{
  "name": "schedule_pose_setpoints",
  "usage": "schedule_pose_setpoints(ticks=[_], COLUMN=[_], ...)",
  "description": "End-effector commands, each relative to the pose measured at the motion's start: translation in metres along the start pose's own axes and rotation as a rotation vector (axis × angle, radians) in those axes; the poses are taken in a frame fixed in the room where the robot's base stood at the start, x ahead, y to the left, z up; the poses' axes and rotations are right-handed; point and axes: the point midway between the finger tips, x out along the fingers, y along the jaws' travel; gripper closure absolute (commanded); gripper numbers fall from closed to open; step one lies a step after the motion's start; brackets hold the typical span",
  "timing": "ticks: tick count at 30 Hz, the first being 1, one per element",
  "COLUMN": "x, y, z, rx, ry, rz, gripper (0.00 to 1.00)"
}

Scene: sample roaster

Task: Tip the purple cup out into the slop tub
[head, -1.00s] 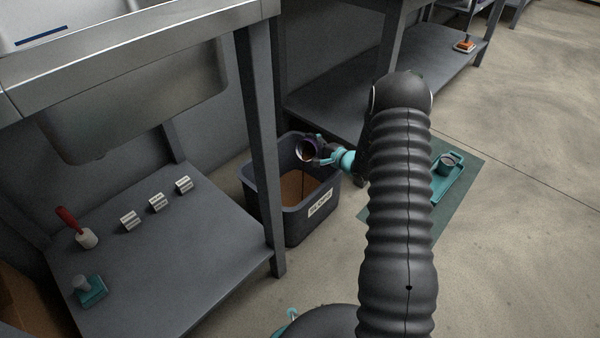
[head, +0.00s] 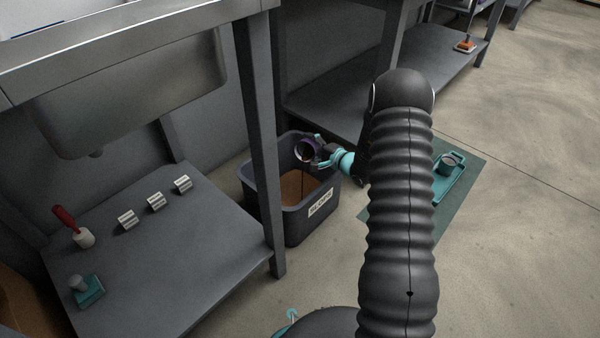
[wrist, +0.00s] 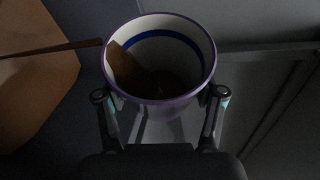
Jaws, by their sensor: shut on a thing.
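The purple cup (head: 304,153) is tilted, its mouth facing out over the slop tub (head: 262,205). My gripper (head: 319,153) is shut on the cup and holds it above the tub's right part. In the wrist view the cup (wrist: 160,103) has a purple rim, a white inside with a blue ring, and brown liquid in it. A thin brown stream (wrist: 60,48) runs from the cup over its left rim. In the head view a thin dark line falls from the cup into the tub. Brown liquid (head: 290,188) lies in the tub, which has a white label.
A low shelf (head: 170,250) holds a red-handled brush (head: 82,237), a teal stamp-like block (head: 88,291) and white labels. Right of my arm, a teal tray (head: 450,185) with another cup (head: 447,165) lies on a mat.

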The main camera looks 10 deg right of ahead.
Motion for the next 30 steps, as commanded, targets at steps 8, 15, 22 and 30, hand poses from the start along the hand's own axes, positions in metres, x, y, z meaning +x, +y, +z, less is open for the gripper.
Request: schedule_pose_setpoints(ticks=[8, 15, 22, 30], x=[-0.0012, -0.0024, -0.0033, -0.0039], y=[-0.0017, -0.0026, -0.0031, -0.0041], z=[0.0034, 0.0059, 0.0066, 0.008], rx=[-0.03, -0.053, -0.076, -0.103], ry=[0.003, 0.007, 0.011, 0.014], rz=[-0.012, -0.023, -0.032, -0.043], gripper=[0.82, 0.82, 0.82, 0.82])
